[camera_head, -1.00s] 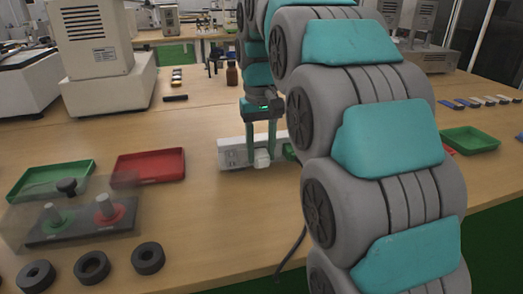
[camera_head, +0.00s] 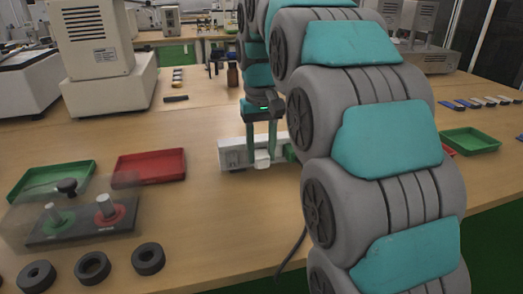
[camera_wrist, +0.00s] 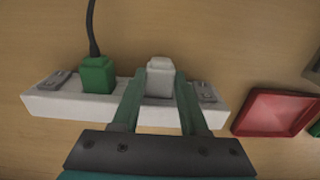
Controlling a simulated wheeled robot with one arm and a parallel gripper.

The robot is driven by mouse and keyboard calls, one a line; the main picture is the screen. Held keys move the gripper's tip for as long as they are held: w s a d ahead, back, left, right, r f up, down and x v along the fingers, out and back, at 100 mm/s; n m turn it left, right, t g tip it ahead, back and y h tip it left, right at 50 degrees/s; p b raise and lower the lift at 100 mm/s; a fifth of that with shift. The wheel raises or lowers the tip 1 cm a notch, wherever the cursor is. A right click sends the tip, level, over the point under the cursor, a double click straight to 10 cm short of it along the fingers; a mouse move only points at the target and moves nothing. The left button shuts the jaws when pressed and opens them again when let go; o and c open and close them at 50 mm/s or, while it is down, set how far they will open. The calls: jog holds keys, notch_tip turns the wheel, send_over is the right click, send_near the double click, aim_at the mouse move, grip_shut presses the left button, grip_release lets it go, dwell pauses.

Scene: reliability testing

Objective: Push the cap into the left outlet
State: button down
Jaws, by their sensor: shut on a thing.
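The white cap (camera_wrist: 160,78) is between the two fingers of my gripper (camera_wrist: 160,95) in the wrist view. In the head view my gripper (camera_head: 262,150) points down and is shut on the cap (camera_head: 262,159). The cap is at the middle of the white power strip (camera_head: 235,155), which also shows in the wrist view (camera_wrist: 60,103). Whether the cap is fully seated in an outlet I cannot tell. The outlet under the cap is hidden. A green plug (camera_wrist: 97,75) with a black cord sits in the strip, left of the cap in the wrist view.
A red tray (camera_head: 150,166) and a green tray (camera_head: 50,180) lie to the left. A clear-covered button box (camera_head: 80,220) and black rings (camera_head: 92,268) are nearer. Another green tray (camera_head: 470,141) is at the right. The table around the strip is mostly clear.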

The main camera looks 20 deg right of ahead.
jog(key=shift+w, duration=0.4)
jog(key=shift+c, duration=1.8)
grip_release()
